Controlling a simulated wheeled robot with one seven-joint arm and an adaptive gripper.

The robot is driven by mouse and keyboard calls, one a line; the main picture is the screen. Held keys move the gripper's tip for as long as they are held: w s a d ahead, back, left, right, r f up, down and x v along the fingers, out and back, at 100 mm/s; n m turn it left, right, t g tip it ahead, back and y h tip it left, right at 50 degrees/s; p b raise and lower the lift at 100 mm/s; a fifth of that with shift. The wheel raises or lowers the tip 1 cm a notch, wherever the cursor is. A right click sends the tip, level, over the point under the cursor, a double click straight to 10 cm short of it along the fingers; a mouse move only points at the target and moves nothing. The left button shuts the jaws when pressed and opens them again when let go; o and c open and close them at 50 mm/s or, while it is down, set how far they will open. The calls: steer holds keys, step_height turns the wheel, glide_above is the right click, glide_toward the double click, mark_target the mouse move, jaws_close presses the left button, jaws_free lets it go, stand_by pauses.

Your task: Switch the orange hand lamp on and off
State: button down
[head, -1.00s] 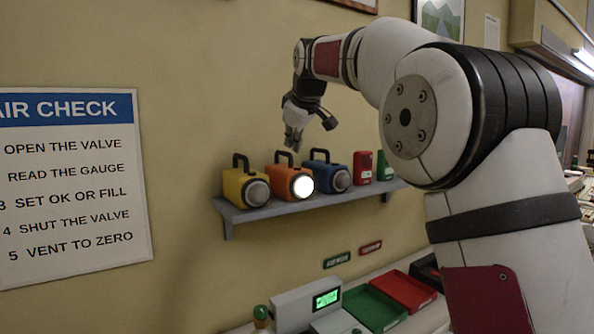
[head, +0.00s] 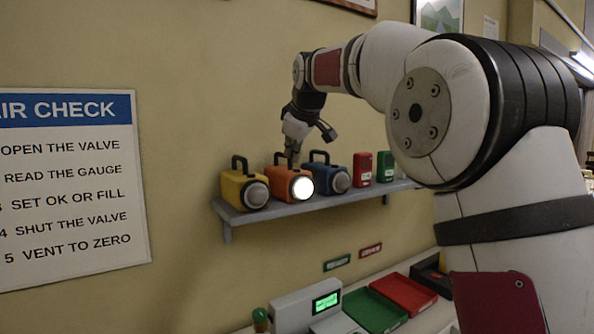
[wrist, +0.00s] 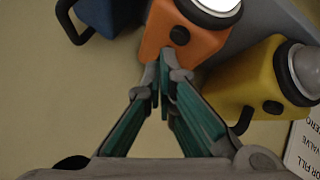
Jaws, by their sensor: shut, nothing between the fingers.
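The orange hand lamp (head: 284,183) stands on a grey wall shelf between a yellow lamp and a blue lamp. Its round front glows white in the head view, and the bright lens (wrist: 216,6) also shows in the wrist view. A dark round button (wrist: 180,36) sits on its top. My gripper (head: 292,152) is shut and empty, pointing down at the top of the orange lamp. In the wrist view its fingertips (wrist: 162,58) are close to the lamp's top edge, near the button. I cannot tell whether they touch the lamp.
The yellow lamp (head: 245,188) and the blue lamp (head: 329,177) stand close on either side. A red box (head: 363,168) and a green box (head: 385,166) are farther right on the shelf (head: 290,208). Trays and a grey device (head: 295,311) are below.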

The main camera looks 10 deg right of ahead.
steer(key=shift+f, duration=0.15)
stand_by(0.7)
steer(key=shift+f, duration=0.3)
steer(key=shift+f, duration=0.4)
stand_by(0.9)
steer(key=shift+r, duration=0.8)
steer(key=shift+r+p, duration=0.5)
steer(key=shift+r, duration=2)
